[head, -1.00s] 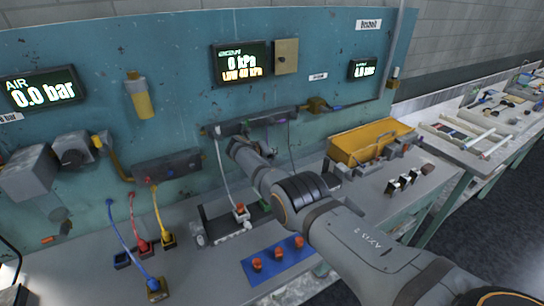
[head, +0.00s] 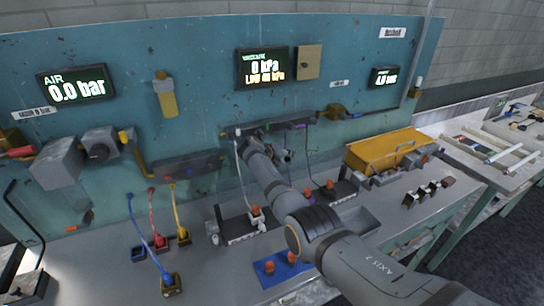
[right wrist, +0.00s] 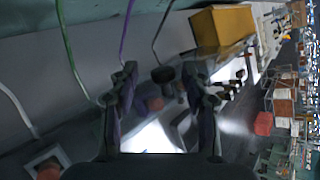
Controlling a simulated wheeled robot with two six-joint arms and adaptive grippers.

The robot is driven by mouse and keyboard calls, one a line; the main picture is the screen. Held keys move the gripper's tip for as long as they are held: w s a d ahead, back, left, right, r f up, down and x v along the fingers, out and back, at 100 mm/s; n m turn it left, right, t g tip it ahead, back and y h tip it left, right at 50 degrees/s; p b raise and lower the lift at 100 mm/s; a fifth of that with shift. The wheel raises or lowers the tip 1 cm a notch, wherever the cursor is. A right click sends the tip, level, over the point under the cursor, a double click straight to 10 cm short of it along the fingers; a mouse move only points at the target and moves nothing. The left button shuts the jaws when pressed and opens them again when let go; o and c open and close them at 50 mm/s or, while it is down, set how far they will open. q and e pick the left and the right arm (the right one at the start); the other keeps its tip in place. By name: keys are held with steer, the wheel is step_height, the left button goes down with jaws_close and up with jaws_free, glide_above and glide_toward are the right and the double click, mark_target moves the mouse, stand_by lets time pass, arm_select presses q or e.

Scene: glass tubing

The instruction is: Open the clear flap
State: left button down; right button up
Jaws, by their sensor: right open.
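My right gripper (head: 284,156) is at the end of the arm that reaches up to the blue-green panel, just below the dark manifold bar (head: 270,127). The arm hides much of it in the head view. In the right wrist view its two dark fingers (right wrist: 163,85) stand apart with nothing gripped between them. A dark round knob (right wrist: 163,74) and a dim reddish part show beyond the gap. I cannot make out the clear flap with certainty in either view. My left gripper is not in view.
A yellow box (head: 385,150) stands on the bench right of my arm. A blue mat (head: 268,271) with red-topped parts lies in front. Coloured leads with plugs (head: 172,284) lie to the left. White, green and purple tubes (right wrist: 127,30) hang close to the right gripper.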

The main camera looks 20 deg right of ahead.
steer(key=v, duration=1)
